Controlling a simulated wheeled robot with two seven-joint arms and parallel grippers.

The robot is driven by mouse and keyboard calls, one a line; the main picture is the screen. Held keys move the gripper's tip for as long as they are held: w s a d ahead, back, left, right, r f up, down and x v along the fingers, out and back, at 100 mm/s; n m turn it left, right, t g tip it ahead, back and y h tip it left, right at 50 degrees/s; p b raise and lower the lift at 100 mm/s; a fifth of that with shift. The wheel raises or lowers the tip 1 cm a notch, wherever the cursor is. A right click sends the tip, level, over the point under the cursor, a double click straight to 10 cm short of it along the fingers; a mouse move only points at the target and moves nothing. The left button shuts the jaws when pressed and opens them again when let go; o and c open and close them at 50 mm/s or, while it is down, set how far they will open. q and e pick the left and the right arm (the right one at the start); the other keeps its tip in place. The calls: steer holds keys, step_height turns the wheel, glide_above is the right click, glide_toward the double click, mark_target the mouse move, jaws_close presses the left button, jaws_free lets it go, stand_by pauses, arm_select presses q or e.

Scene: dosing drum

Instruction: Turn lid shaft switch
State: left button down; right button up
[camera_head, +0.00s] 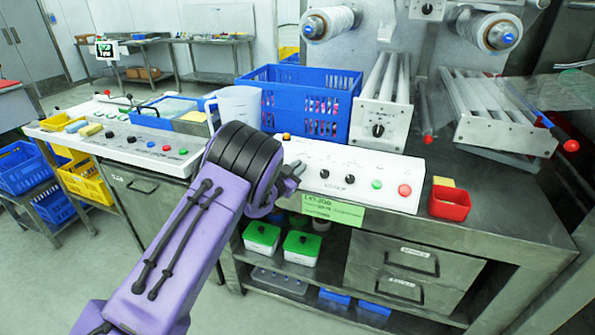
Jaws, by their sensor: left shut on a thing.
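A white control panel (378,163) stands on the steel bench. Its front carries black switch knobs (324,174), a green button (376,185) and a red button (405,190). My purple left arm comes in from the lower left. Its left gripper (297,170) is at the panel's left end, left of the visible black knobs. It is shut on a switch knob there, which the fingers hide. I cannot read which switch it is or how far it is turned. My right gripper is not in view.
A blue crate (285,87) and a clear jug (238,105) stand behind the panel. A red bin (449,203) sits to its right. A second white panel (130,137) is at the left. Steel roller units (495,110) stand at the back right.

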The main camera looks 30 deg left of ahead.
arm_select(q)
steer(key=shift+m+h, duration=0.6)
steer(key=shift+m, duration=0.3)
steer(key=c, duration=1.2)
jaws_free()
steer(key=s, duration=0.3)
steer(key=s+b, duration=0.1)
steer(key=s, duration=0.3)
steer(key=s+b, duration=0.1)
steer(key=s, duration=0.2)
steer(key=shift+s+a+r, duration=0.25)
steer(key=shift+a+r, duration=0.05)
steer(key=shift+r, duration=0.05)
